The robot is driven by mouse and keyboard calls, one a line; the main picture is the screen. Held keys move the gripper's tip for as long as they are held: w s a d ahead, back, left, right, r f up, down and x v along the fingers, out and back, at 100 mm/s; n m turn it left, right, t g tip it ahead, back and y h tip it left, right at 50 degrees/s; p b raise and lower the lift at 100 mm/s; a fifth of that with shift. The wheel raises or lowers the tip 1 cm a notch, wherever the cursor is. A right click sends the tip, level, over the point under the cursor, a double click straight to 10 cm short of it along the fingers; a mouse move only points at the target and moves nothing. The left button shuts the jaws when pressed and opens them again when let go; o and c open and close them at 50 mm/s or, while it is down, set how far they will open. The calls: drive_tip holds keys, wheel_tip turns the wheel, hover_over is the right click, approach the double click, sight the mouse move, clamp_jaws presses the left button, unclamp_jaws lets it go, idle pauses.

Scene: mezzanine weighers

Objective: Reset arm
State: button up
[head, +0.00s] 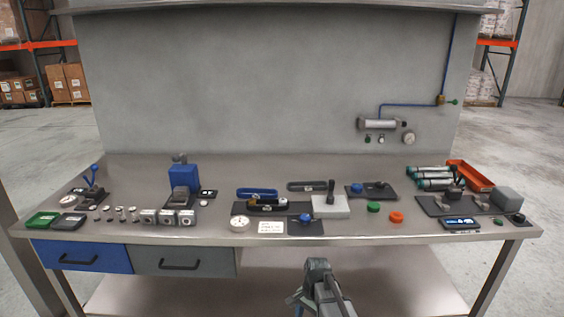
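My gripper (318,288) is at the bottom centre of the head view, in front of the workbench (330,238) and below its front edge. The lower part of my arm is cut off by the frame. The fingers are too small and unclear to show whether they are open or shut. I see nothing held in it. It is apart from everything on the bench top.
The bench carries weighing gear, a blue block (183,178), a grey box with a black lever (331,206), green cylinders and an orange tray (470,176). Blue (82,258) and grey (182,262) drawers are closed at left. A back panel (270,85) stands behind.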

drive_tip(key=s+d+f+n+g, duration=0.1)
drive_tip(key=s+d+f+n, duration=0.15)
drive_tip(key=s+f, duration=0.55)
drive_tip(key=s+d+f+n+g, duration=0.1)
drive_tip(key=s+d+f+n, duration=0.15)
drive_tip(key=s+f, duration=0.6)
drive_tip(key=s+d+f+n+g, duration=0.1)
drive_tip(key=s+f+n, duration=0.1)
drive_tip(key=s, duration=0.8)
drive_tip(key=s+d+f+n+g+h, duration=0.1)
drive_tip(key=s+f, duration=0.4)
drive_tip(key=s, duration=0.5)
drive_tip(key=shift+s+d+f+n+g, duration=0.25)
drive_tip(key=shift+d+n, duration=0.25)
drive_tip(key=shift+d, duration=0.25)
drive_tip(key=shift+w, duration=0.1)
